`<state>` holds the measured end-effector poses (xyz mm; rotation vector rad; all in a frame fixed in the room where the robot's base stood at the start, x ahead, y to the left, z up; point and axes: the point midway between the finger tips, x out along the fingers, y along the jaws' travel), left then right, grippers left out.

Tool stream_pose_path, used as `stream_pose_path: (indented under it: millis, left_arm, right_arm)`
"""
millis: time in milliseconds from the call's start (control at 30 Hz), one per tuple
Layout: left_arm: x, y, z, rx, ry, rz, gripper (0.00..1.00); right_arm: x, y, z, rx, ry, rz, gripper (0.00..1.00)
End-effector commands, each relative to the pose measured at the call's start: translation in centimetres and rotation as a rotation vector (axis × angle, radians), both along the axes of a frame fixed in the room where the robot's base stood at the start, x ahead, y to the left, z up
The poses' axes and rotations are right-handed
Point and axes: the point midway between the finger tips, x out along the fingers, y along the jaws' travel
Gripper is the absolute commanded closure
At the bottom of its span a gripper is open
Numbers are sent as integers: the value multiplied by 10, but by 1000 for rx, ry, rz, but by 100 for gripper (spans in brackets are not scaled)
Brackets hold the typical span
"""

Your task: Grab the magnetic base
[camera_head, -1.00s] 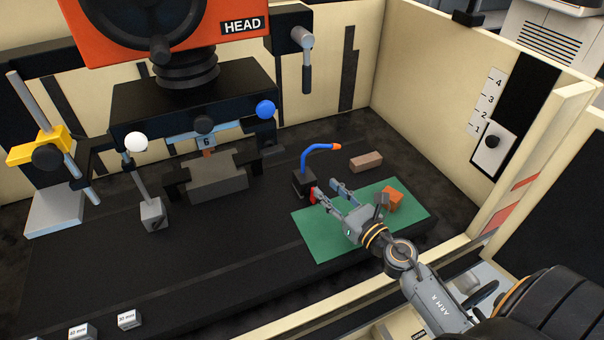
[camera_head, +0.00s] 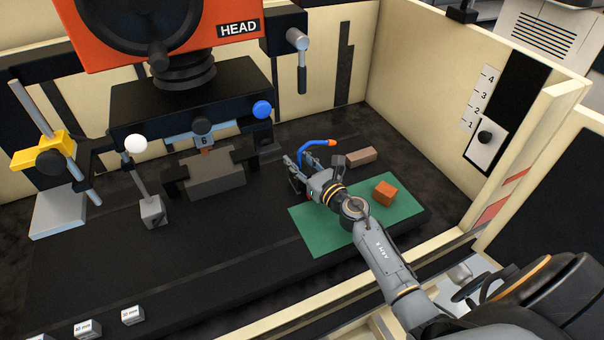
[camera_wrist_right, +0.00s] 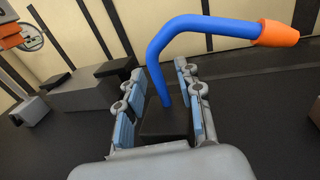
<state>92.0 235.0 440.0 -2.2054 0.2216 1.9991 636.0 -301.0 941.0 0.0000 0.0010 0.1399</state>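The magnetic base is a black block (camera_wrist_right: 166,122) with a bent blue hose (camera_head: 316,142) rising from it, ending in an orange nozzle (camera_wrist_right: 277,33). It stands on the dark machine table, beyond the green mat. My right gripper (camera_head: 298,162) is open, with its two fingers on either side of the block. In the right wrist view, the blue finger pads flank the block, and a gap shows beside the left pad; contact on the right is unclear. The gripper hides much of the block in the head view. My left gripper is not in view.
A green mat (camera_head: 320,239) with an orange block (camera_head: 384,193) lies under my right arm. A brownish bar (camera_head: 361,157) lies right of the hose. A grey vise (camera_head: 213,176) stands to the left, under the orange machine head (camera_head: 135,30). A cream wall encloses the right.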

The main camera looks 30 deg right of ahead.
Motion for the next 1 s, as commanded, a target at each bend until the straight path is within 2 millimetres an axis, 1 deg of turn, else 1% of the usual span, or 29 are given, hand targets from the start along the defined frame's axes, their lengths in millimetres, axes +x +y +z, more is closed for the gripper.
stream_pose_path:
  millis: [200, 367, 400, 633, 667, 867, 1000]
  left_arm:
    - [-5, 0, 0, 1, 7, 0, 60]
    - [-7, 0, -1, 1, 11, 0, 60]
    - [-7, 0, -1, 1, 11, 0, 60]
    - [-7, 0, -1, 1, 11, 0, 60]
    - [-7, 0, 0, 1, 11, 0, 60]
    - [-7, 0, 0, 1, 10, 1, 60]
    - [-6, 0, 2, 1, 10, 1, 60]
  right_arm:
    - [0, 0, -1, -1, 1, -1, 64]
    - [0, 0, 0, 0, 1, -1, 97]
    - [0, 0, 0, 0, 1, -1, 100]
    - [0, 0, -1, 0, 1, -1, 100]
    - [1, -1, 3, 0, -6, -1, 100]
    - [1, -1, 3, 0, -5, -1, 100]
    - [1, -1, 7, -1, -5, -2, 100]
